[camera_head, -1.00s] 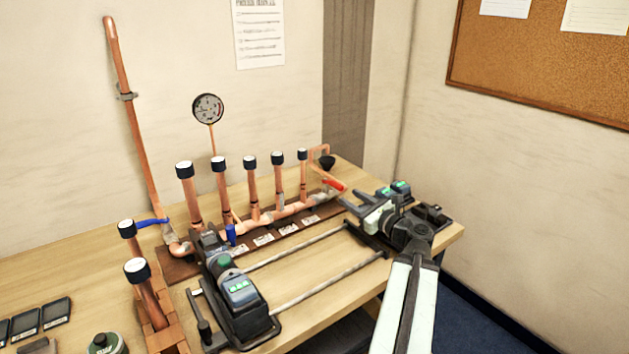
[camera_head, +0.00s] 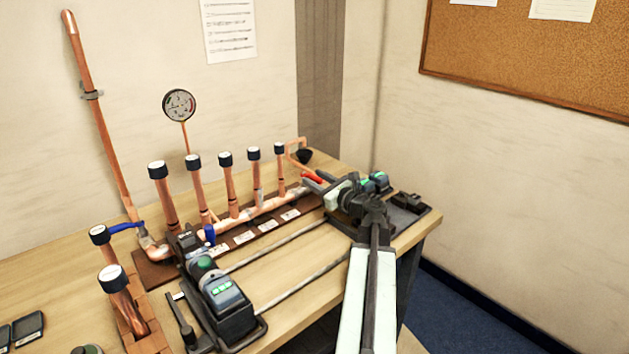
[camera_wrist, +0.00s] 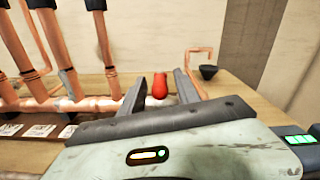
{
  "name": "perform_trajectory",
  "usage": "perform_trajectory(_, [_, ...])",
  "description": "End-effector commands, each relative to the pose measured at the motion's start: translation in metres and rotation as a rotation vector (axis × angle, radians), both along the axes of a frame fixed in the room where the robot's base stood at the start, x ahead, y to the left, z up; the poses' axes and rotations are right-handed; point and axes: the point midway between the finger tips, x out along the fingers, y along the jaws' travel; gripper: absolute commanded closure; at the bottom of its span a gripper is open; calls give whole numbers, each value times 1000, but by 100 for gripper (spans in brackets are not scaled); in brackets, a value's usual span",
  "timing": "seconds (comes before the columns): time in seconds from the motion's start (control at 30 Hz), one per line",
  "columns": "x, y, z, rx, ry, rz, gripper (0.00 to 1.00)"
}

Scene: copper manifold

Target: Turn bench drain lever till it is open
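The bench drain lever (camera_head: 312,178) has a red handle at the right end of the copper manifold (camera_head: 240,217). In the wrist view the red lever (camera_wrist: 160,86) stands end-on between my two fingers, with a finger on either side and gaps showing. My gripper (camera_wrist: 159,88) is open. In the head view my gripper (camera_head: 318,184) is at the lever's handle and hides part of it. I cannot tell whether a finger touches the lever.
A copper drain pipe with a black funnel (camera_head: 304,156) stands behind the lever. Capped copper risers (camera_head: 229,186) stand to the left. Another unit (camera_head: 407,203) sits right of my gripper.

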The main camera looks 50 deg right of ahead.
Motion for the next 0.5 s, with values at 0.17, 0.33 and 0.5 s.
perform_trajectory(0.17, [0, 1, 0, 0, 0, 1, 81])
perform_trajectory(0.33, [0, 1, 0, 0, 0, 1, 100])
perform_trajectory(0.5, [0, 1, 0, 0, 0, 2, 100])
